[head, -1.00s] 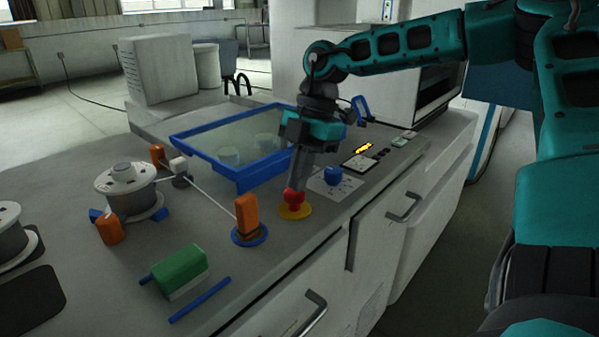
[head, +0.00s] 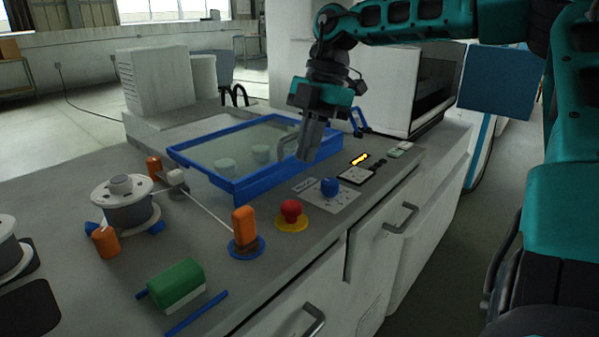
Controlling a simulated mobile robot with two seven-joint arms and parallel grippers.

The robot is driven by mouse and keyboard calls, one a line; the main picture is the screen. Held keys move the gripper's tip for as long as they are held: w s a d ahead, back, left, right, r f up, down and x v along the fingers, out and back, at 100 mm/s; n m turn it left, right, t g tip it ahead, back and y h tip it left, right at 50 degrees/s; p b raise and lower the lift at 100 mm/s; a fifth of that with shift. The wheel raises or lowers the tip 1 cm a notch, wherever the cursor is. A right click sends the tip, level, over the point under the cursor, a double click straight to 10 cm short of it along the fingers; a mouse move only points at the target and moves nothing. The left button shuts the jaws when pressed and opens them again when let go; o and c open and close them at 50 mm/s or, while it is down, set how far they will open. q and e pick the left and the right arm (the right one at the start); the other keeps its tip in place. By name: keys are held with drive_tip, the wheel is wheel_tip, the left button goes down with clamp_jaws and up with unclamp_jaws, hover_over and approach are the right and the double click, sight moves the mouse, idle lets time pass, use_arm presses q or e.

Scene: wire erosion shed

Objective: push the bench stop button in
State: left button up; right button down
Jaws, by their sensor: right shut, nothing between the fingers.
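The bench stop button is a red mushroom knob (head: 291,209) on a yellow round base on the bench top, near its front edge. It is fully in view. My right gripper (head: 305,157) is shut and empty. It points down above the bench, clear of the button, higher and slightly to the right of it in the head view. My left gripper does not show.
A blue-framed clear tray (head: 236,189) lies behind the button. A blue knob (head: 329,187) on a white plate sits to its right. An orange post (head: 244,229) stands to its left. A green block (head: 176,284) and a wire spool (head: 124,205) are further left.

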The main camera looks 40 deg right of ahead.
drive_tip(key=v, duration=0.4)
drive_tip(key=shift+d+r+p, duration=0.1)
drive_tip(key=shift+r+p, duration=0.2)
drive_tip(key=shift+r, duration=0.1)
